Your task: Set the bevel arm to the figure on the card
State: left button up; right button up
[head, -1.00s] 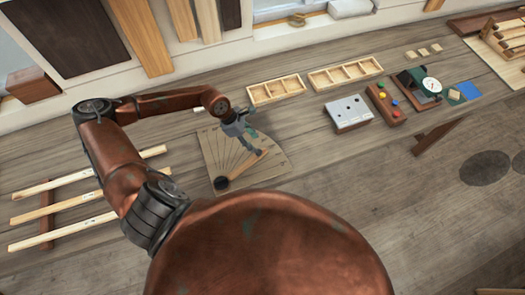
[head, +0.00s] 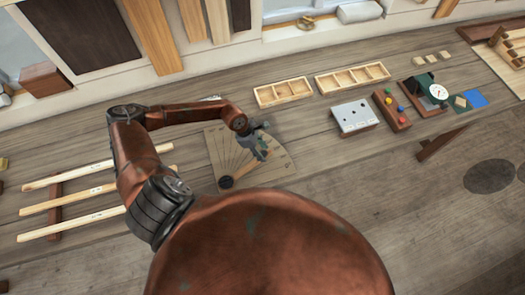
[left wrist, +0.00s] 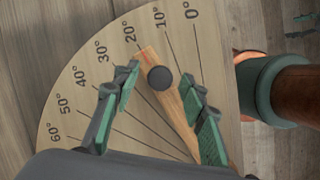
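The bevel board (head: 222,150) is a pale wooden fan on the bench, marked from 0° to 60° in the left wrist view (left wrist: 75,110). Its wooden bevel arm (left wrist: 183,112) carries a dark round knob (left wrist: 160,78). The arm's red-marked tip lies between the 10° and 20° lines, nearer 20°. My left gripper (head: 262,150) is over the arm's outer end. In the left wrist view its open fingers (left wrist: 161,79) stand on either side of the knob, with gaps. I cannot make out a figure card. A small dark green shape (left wrist: 303,26) at the edge may be my right gripper.
Two divided wooden trays (head: 283,92) (head: 352,77) lie behind the board. A grey-white block with holes (head: 354,116), a button box (head: 391,110) and a dial device (head: 438,92) stand to the right. Several pale strips (head: 95,167) lie left.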

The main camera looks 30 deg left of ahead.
pick_arm(q)
grip_shut()
dwell(0.5)
